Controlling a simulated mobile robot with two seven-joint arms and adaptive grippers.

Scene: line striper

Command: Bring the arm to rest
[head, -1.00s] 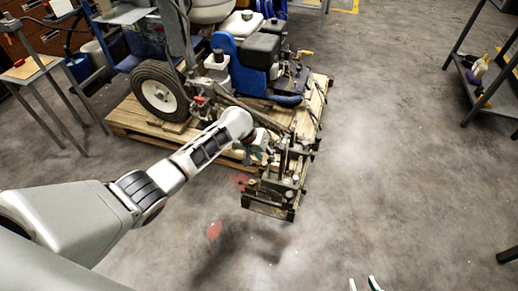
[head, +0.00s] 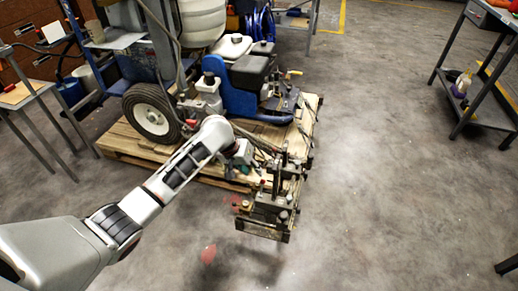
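My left arm comes in from the lower left and reaches to the line striper (head: 240,88), a blue and grey machine with a black-tyred wheel (head: 152,112), on a wooden pallet. My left gripper (head: 244,166) is at the pallet's front edge, just left of the striper's metal front bracket (head: 265,205). Its fingers are small and partly lost against the machine, so I cannot tell whether they are open, shut or touching it. My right gripper is not in view.
The pallet (head: 125,142) sits on grey concrete. A small metal-legged table (head: 22,94) stands at the left. A metal shelf cart (head: 480,105) holding bottles stands at the right. The floor between pallet and cart is clear.

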